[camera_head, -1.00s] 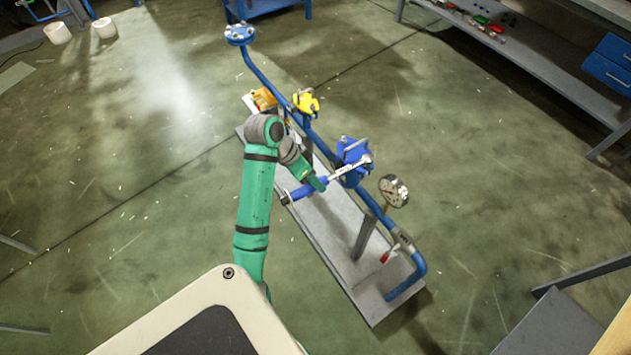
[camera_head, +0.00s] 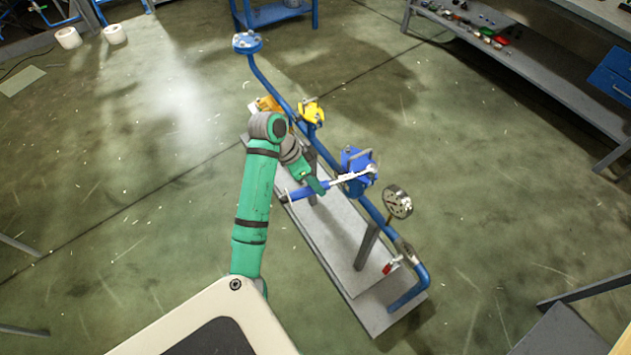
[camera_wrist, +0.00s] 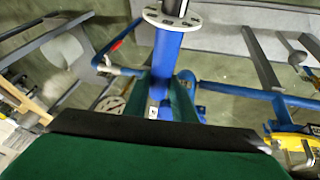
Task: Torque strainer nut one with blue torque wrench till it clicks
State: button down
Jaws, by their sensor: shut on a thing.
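The torque wrench has a blue handle (camera_head: 297,193) and a silver shaft (camera_head: 347,177). My gripper (camera_head: 319,187) is shut on the wrench where handle and shaft meet. In the wrist view, green fingers (camera_wrist: 172,103) stand either side of a blue bar (camera_wrist: 166,62), which runs up to a pale disc with holes (camera_wrist: 172,20). The dark gripper body hides the lower part of that view.
The blue pipe (camera_head: 272,80) runs over a grey skid (camera_head: 345,235). A yellow fitting (camera_head: 312,111) and an orange one (camera_head: 268,104) lie beyond the strainer. A round gauge (camera_head: 398,202) and a red lever (camera_head: 388,268) are nearer.

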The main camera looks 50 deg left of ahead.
jog(key=w+d+n+y, duration=0.2)
jog(key=d+n, duration=0.4)
jog(key=d, duration=0.3)
jog(key=w+d+n+t+y, duration=0.1)
jog(key=w+d+n+y, duration=0.1)
jog(key=d+n, duration=0.4)
jog(key=d+y, duration=0.1)
jog(key=d, duration=0.2)
dwell(0.9)
jog(key=shift+s+a+m+h, duration=0.15)
jog(key=shift+s+a+m, duration=0.35)
jog(key=shift+a, duration=0.15)
jog(key=shift+s+a+m+h, duration=0.15)
jog(key=shift+s+a+m, duration=0.2)
jog(key=shift+a+m, duration=0.25)
jog(key=shift+d, duration=0.1)
